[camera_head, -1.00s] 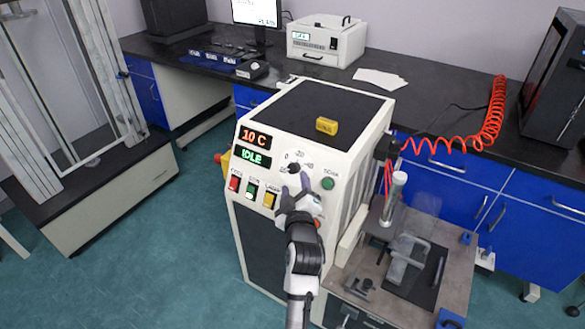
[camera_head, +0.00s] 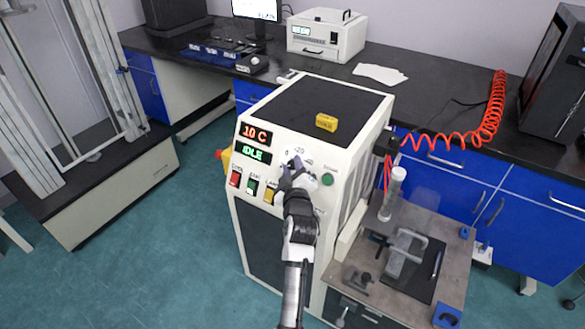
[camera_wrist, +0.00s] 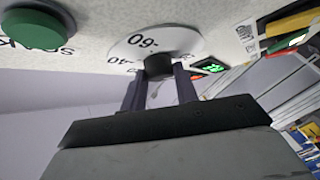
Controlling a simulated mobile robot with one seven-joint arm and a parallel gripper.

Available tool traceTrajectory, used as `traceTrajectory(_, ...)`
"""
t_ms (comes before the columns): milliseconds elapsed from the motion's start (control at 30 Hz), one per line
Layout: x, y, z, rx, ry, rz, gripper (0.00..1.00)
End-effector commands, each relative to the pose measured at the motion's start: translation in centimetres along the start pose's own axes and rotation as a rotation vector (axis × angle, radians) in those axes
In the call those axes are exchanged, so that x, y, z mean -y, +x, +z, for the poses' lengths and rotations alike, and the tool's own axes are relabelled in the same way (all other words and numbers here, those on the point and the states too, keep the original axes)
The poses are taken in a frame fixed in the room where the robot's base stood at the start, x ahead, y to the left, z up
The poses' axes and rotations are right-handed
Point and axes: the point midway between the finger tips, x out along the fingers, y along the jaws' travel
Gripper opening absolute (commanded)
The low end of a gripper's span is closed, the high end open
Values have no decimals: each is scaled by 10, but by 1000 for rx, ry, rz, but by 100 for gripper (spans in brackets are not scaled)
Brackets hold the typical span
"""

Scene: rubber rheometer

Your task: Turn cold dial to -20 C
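The cold dial is a black knob (camera_wrist: 158,65) on a pale round scale with dark marks, seen in the wrist view; marks like -60 and -40 read upside down there. In the head view the scale (camera_head: 299,151) shows 0, -20 and -40 on the sloped front panel of the white machine (camera_head: 350,150). My gripper (camera_wrist: 160,75) has its two dark fingers apart, one on each side of the knob; I cannot tell whether they touch it. The head view shows my gripper (camera_head: 291,168) at the dial, hiding the pointer. The red display (camera_head: 256,133) reads 10 C.
A green IDLE display (camera_head: 253,151), rocker switches (camera_head: 251,187) and a round green button (camera_head: 327,179) surround the dial. A yellow block (camera_head: 327,122) lies on the machine's top. A fixture table (camera_head: 350,265) stands close on the right.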

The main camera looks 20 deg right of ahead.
Motion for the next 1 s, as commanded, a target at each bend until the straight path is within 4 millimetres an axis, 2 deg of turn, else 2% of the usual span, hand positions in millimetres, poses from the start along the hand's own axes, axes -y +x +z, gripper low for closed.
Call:
traceTrajectory(33, 0, 0, 0, 0, 0, 0, 13)
traceTrajectory(100, 0, 0, 0, 0, 0, -1, 7)
traceTrajectory(467, 2, 0, 1, -2, 39, 37, 7)
traceTrajectory(1000, 11, 0, 4, -21, 258, 252, 7)
